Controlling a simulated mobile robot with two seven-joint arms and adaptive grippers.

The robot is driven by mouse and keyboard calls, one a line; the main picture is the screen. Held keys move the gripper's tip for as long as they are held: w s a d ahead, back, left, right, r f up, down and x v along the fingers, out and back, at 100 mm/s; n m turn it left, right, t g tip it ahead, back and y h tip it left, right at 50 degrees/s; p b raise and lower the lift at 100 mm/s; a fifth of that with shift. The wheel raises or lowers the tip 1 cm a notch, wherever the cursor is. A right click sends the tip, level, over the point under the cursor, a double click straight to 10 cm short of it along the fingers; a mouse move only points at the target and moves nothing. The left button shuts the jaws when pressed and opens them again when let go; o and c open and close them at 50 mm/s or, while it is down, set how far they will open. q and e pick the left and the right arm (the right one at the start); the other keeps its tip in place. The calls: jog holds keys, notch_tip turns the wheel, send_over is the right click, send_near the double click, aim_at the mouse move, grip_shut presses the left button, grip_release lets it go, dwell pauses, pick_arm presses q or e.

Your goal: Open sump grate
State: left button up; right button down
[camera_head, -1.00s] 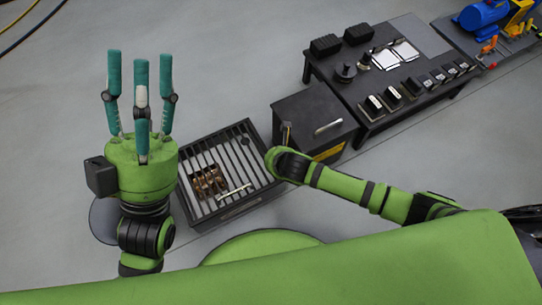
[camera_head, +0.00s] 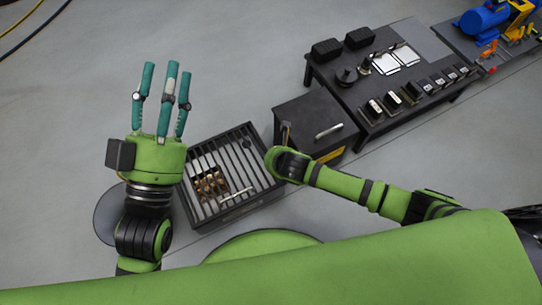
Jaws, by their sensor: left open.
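The sump grate (camera_head: 243,160) is a dark, slatted panel in a black rectangular frame on the floor, near the middle of the view. A light bar that looks like a handle (camera_head: 237,195) lies across its near part. Brass-coloured parts (camera_head: 210,184) show in a dark opening at its left. My left gripper (camera_head: 168,78) is open and empty, with its three fingers pointing up the picture. It is left of and above the grate in the picture, apart from it. My right arm reaches in from the right to the grate's right side; its gripper is not visible.
A dark cabinet (camera_head: 306,113) with a light handle stands right of the grate. Beyond it is a black table (camera_head: 385,108) with blocks, papers and small dark parts. A blue machine (camera_head: 484,20) is at the far top right. The floor at upper left is clear apart from cables.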

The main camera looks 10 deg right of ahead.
pick_arm(q)
jog(key=w+a+f+n+g+y+p, duration=0.1)
jog(key=w+a+f+g+y, duration=0.1)
jog(key=f, duration=0.6)
jog(key=shift+w+f+g+y, duration=0.3)
jog(key=shift+w+g+y, duration=0.5)
jog(key=shift+g, duration=0.5)
